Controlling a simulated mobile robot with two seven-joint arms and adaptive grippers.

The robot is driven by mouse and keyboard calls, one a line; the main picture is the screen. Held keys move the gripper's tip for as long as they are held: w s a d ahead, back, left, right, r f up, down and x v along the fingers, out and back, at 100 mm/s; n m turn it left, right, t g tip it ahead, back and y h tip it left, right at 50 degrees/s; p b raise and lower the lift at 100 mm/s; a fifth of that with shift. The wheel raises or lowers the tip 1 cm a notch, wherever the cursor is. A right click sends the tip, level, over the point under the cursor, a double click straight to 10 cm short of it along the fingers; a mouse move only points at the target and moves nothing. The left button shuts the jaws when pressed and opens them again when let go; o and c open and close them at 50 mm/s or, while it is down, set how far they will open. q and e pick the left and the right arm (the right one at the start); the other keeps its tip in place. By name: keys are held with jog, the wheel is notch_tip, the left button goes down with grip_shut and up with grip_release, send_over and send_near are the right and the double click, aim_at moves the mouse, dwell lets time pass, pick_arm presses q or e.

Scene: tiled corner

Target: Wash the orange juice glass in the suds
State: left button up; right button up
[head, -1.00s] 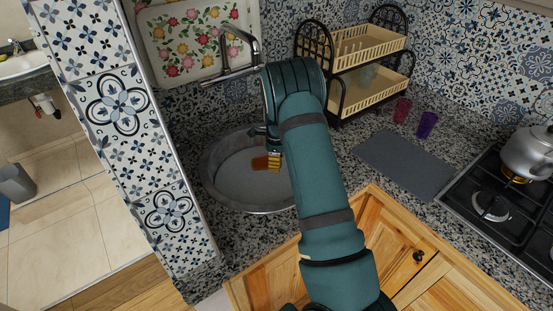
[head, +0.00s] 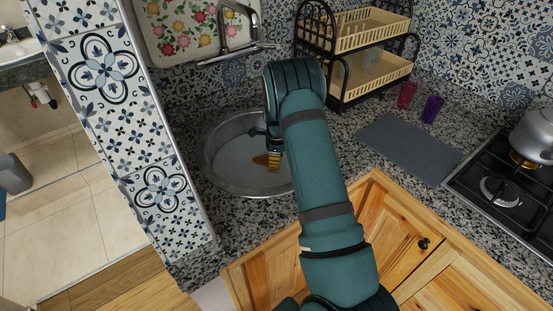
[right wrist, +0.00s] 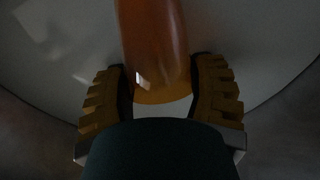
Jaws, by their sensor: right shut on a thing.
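The orange juice glass (head: 260,160) shows as a small orange patch inside the round sink (head: 209,172), over its pale grey contents; I cannot make out separate suds. My right gripper (head: 273,162) reaches down into the sink and is shut on the glass. In the right wrist view the orange, glossy glass (right wrist: 155,50) lies between the two yellow ridged fingers of the right gripper (right wrist: 160,95). My right arm hides the right part of the sink and most of the hand. My left gripper is not in view.
A curved metal faucet (head: 226,45) stands behind the sink. To the right are a two-tier dish rack (head: 365,60), a red cup (head: 406,95), a purple cup (head: 432,109), a grey mat (head: 408,150) and a stove with a kettle (head: 536,137). A tiled wall edge (head: 150,150) borders the left.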

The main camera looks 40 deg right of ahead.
jog(key=shift+d, duration=0.15)
jog(key=shift+d, duration=0.45)
jog(key=shift+a, duration=0.15)
jog(key=shift+a, duration=0.45)
jog(key=shift+d, duration=0.1)
jog(key=shift+d, duration=0.5)
jog(key=shift+a, duration=0.6)
